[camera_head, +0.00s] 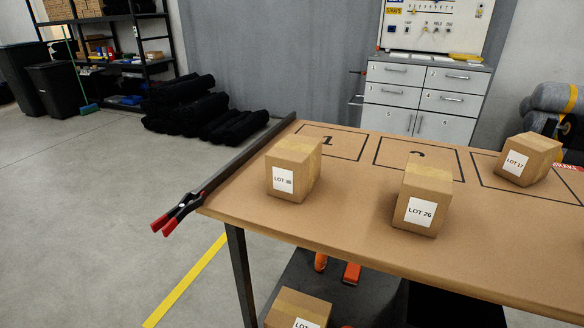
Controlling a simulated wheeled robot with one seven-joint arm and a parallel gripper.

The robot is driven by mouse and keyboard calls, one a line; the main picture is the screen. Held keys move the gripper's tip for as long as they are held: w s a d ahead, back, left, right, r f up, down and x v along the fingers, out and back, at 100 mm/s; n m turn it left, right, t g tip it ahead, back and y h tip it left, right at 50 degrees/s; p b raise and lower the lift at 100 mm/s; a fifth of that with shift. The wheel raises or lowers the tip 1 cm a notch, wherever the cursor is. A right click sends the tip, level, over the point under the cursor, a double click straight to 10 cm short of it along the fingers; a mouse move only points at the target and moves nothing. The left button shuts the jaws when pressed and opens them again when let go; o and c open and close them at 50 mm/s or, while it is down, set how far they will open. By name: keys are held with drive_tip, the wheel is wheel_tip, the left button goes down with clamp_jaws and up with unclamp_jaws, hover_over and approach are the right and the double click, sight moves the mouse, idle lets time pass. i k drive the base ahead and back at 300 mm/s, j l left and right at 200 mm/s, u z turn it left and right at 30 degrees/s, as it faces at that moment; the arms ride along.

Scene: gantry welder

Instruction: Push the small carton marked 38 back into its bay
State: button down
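A small cardboard carton (284,181) stands upright on the tabletop near its left end. Its white label seems to read LOT 38, though the digits are small. Behind it a black outlined bay marked 1 (345,146) is drawn on the table. The carton stands in front of this bay, and its upper part hides some of the bay's near side. My gripper is not in view.
A LOT 26 carton (422,197) stands to the right, in front of bay 2 (440,160). A LOT 17 carton (527,158) sits in the third bay. A dark raised rail (240,160) lines the table's left edge, with a red-handled clamp (178,213) at its near end.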

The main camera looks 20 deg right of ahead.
sight(293, 165)
drive_tip(key=i+j+u, duration=0.25)
drive_tip(key=u, duration=0.2)
drive_tip(key=i+j+u, duration=0.4)
drive_tip(key=k+l, duration=0.05)
drive_tip(key=k, duration=0.05)
